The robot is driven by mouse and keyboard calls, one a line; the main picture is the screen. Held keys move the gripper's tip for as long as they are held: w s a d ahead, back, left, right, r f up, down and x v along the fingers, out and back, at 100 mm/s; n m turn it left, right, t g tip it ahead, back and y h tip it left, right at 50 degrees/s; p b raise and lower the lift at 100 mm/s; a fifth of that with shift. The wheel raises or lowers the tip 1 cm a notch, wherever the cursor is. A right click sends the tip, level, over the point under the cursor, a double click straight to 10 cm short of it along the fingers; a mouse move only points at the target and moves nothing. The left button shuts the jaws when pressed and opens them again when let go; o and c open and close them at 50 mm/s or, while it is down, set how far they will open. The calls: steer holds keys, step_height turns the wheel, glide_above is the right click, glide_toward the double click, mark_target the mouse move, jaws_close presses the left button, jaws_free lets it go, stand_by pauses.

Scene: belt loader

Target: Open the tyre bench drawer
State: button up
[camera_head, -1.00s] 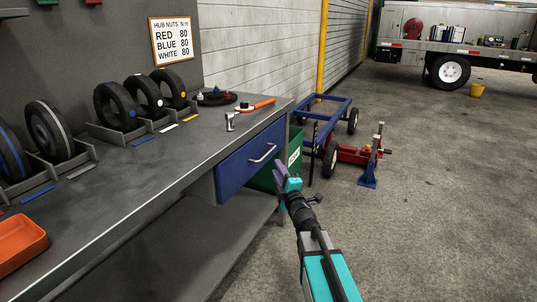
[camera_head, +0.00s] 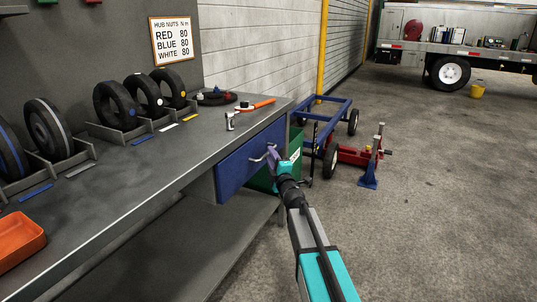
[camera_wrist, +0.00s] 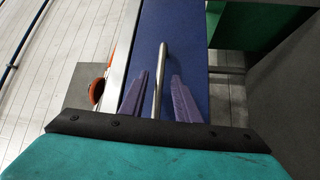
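The blue drawer (camera_head: 236,168) of the grey tyre bench (camera_head: 150,176) is closed, its front flush under the bench top. Its silver bar handle (camera_head: 258,158) is on the drawer front. My gripper (camera_head: 271,157) is at the handle. In the wrist view, my gripper (camera_wrist: 160,98) has its two purple fingers apart, one on each side of the handle (camera_wrist: 158,85). Gaps show between the handle and both fingers, the left one narrower. The blue drawer front (camera_wrist: 180,35) lies behind the fingers.
A green bin (camera_head: 265,178) stands beside the drawer. A torque wrench (camera_head: 255,104) lies on the bench top.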

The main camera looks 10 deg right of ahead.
steer(key=shift+w+a+r, duration=0.15)
steer(key=shift+w, duration=0.65)
steer(key=shift+w+a+r, duration=0.1)
steer(key=shift+w, duration=0.7)
steer(key=shift+c, duration=0.4)
jaws_close()
